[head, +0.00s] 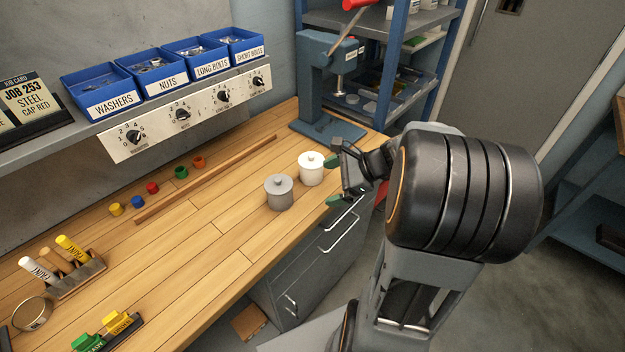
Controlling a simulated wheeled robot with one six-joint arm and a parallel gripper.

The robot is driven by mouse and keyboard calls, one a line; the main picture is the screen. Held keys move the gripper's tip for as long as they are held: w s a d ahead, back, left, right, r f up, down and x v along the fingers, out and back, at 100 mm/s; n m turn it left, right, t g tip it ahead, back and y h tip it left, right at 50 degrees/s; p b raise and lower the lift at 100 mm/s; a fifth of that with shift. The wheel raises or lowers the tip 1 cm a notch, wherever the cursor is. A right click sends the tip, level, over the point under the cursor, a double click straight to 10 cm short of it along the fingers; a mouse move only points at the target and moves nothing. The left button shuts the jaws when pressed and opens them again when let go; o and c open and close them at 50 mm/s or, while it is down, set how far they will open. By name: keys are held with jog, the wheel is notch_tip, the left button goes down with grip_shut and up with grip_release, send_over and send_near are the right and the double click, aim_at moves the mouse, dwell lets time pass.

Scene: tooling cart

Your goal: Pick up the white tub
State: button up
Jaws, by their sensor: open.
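The white tub (311,170) stands upright on the wooden bench near its right end, with a white knobbed lid on top. A grey tub (278,193) with a similar lid stands just to its left and nearer the front, close to it. My gripper (333,181) is open, just right of the white tub, with its green-tipped fingers pointing left toward it. One fingertip shows beside the lid and the other lower, near the bench edge. Nothing shows between the fingers. I cannot tell whether a finger touches the tub.
A blue press (325,110) stands behind the tubs. A wooden strip (207,180) and several small coloured caps lie to the left. Blue bins (100,90) sit on a shelf above the dial panel (185,113). The bench front between the grey tub and the marker holder (75,275) is clear.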

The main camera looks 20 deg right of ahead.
aim_at(322, 170)
jog(key=w+d+f+m+t+b, duration=0.1)
jog(key=w+d+f+m+t, duration=0.1)
jog(key=d+m+t, duration=0.4)
jog(key=shift+m+g, duration=0.6)
jog(key=shift+m, duration=0.2)
jog(key=w+f, duration=0.1)
jog(key=w, duration=0.1)
jog(key=w+a+f, duration=0.1)
jog(key=w, duration=0.1)
jog(key=w+f, duration=0.1)
jog(key=w, duration=0.1)
jog(key=shift+a, duration=0.25)
jog(key=shift+x, duration=2.95)
jog(key=c, duration=1)
jog(key=shift+o, duration=0.2)
